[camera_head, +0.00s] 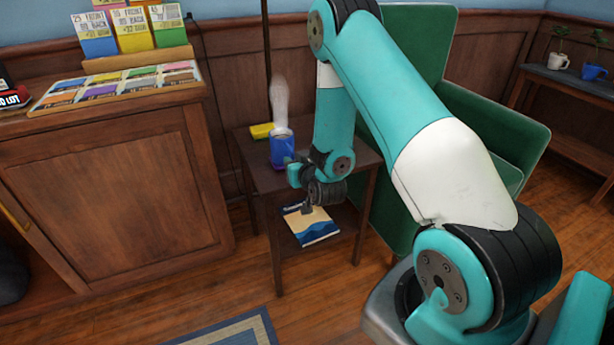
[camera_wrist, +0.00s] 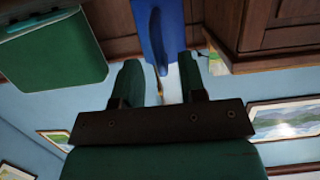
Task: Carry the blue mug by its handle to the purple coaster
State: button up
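A blue mug (camera_head: 282,152) stands upright on a small dark wood side table, with pale steam above it. In the wrist view the blue mug (camera_wrist: 148,18) fills the top middle, and its handle side points toward my gripper. My gripper (camera_head: 293,173) is at the near side of the mug, low and close to it. In the wrist view the two fingers of my gripper (camera_wrist: 161,75) stand apart with a gap between them, in line with the handle; I cannot tell if they touch it.
The side table (camera_head: 262,178) holds a yellow object (camera_head: 262,131) behind the mug and a book (camera_head: 310,225) on its lower shelf. A green armchair (camera_head: 490,120) stands close at right. A wooden cabinet (camera_head: 120,190) is at left. Potted plants (camera_head: 560,62) stand far right.

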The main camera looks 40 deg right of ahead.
jog(key=p+v, duration=0.2)
jog(key=v, duration=0.7)
jog(key=s+a+r+n+g+y, duration=0.1)
jog(key=a+r+n+g+y, duration=0.25)
jog(key=a, duration=0.55)
jog(key=s+a+r+g+y, duration=0.1)
jog(key=a+r+g+y, duration=0.25)
jog(key=a+r, duration=0.4)
jog(key=s+a+r+n+g, duration=0.3)
jog(key=s+a+r, duration=0.1)
jog(key=s, duration=0.6)
jog(key=s+a+r+n+g+y, duration=0.1)
jog(key=s+a+r+n+g, duration=0.2)
jog(key=s, duration=0.7)
notch_tip(320, 180, up, 2)
jog(key=shift+a+n+g, duration=0.35)
jog(key=shift+a+g, duration=0.45)
notch_tip(320, 180, up, 22)
jog(key=p, duration=2.2)
